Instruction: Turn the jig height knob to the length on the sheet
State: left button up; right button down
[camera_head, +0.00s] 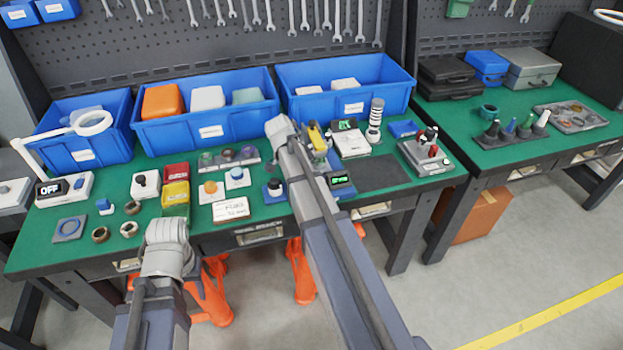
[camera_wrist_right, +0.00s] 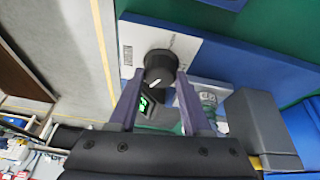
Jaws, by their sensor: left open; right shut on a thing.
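The jig height knob (camera_wrist_right: 158,68) is black with a white pointer line, on a pale plate (camera_wrist_right: 188,48) with blue around it. My right gripper (camera_wrist_right: 161,76) is shut on the knob, one finger on each side. A small display with green digits (camera_wrist_right: 145,103) sits between the fingers; it also shows in the head view (camera_head: 341,180), its digits too small to read. A white sheet (camera_head: 231,210) with small unreadable print is at the bench's front edge. My left gripper (camera_head: 167,232) is open over the front edge, left of the sheet, its fingers mostly hidden by the wrist.
Blue bins (camera_head: 205,135) line the back of the green bench (camera_head: 110,180). A dark mat (camera_head: 383,173) and a grey device (camera_head: 427,158) are at the right.

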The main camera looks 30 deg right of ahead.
jog(key=shift+m+g, duration=0.6)
jog(key=shift+m, duration=0.9)
jog(key=shift+c, duration=1.8)
grip_release()
